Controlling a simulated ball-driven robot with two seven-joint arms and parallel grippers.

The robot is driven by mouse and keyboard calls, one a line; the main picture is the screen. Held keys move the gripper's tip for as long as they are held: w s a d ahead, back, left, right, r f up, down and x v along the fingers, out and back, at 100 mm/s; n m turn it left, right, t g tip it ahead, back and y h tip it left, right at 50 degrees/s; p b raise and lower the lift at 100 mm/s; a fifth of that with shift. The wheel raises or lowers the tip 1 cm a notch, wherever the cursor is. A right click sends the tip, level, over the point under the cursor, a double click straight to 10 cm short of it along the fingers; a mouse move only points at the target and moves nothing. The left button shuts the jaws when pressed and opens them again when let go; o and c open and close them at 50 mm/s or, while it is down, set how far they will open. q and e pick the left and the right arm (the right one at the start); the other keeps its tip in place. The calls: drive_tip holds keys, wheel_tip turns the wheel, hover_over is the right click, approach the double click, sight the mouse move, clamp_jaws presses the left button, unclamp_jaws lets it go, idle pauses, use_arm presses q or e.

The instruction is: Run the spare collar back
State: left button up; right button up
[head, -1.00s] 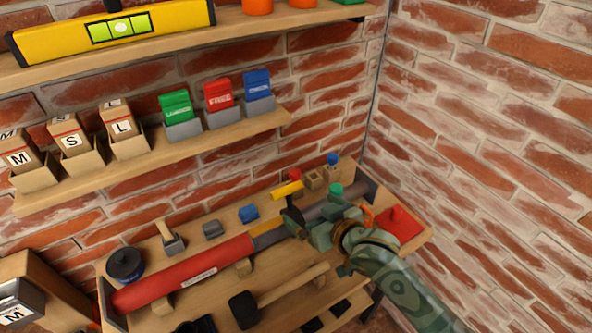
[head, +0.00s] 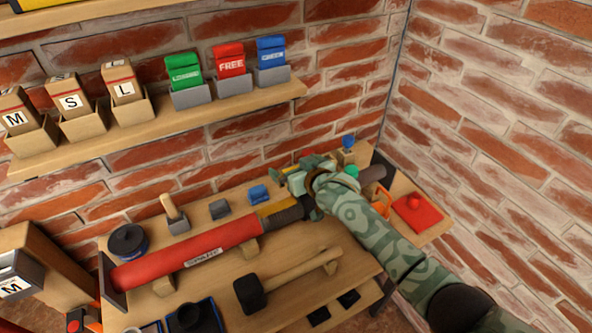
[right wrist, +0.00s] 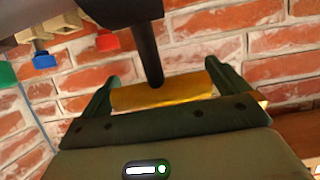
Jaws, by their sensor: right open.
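A yellow crossbar (right wrist: 163,92) on a dark stem (right wrist: 147,45) shows in the right wrist view. My right gripper (head: 292,172) is open, with a finger beyond each end of the crossbar; contact is unclear. My forearm and gripper hide much of the collar area. My left gripper is out of view.
A mallet (head: 290,277) lies in front of the bar. Small blocks (head: 258,194) stand behind it. A red tray (head: 417,214) is at the bench's right end near the brick wall. A shelf with card holders (head: 233,85) hangs above.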

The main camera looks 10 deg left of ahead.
sight(308, 197)
drive_tip(key=shift+w, duration=0.1)
drive_tip(key=c, duration=1.3)
drive_tip(key=shift+s+d+r+t+y, duration=0.2)
drive_tip(key=shift+s+d+t+y, duration=0.25)
drive_tip(key=shift+s+t, duration=0.25)
drive_tip(key=s+t+y+b, duration=0.1)
drive_tip(key=s+d+t+y+b, duration=0.1)
drive_tip(key=shift+s+d+r+t+b, duration=0.2)
drive_tip(key=shift+s+d+t+b, duration=0.1)
drive_tip(key=shift+t, duration=0.1)
drive_tip(key=shift+s+d+t+y, duration=0.2)
drive_tip(key=shift+s+t+y, duration=0.05)
drive_tip(key=shift+t, duration=0.05)
drive_tip(key=shift+s+d, duration=0.15)
drive_tip(key=shift+s, duration=0.1)
drive_tip(key=shift+s+d+p, duration=0.15)
drive_tip(key=shift+p, duration=0.15)
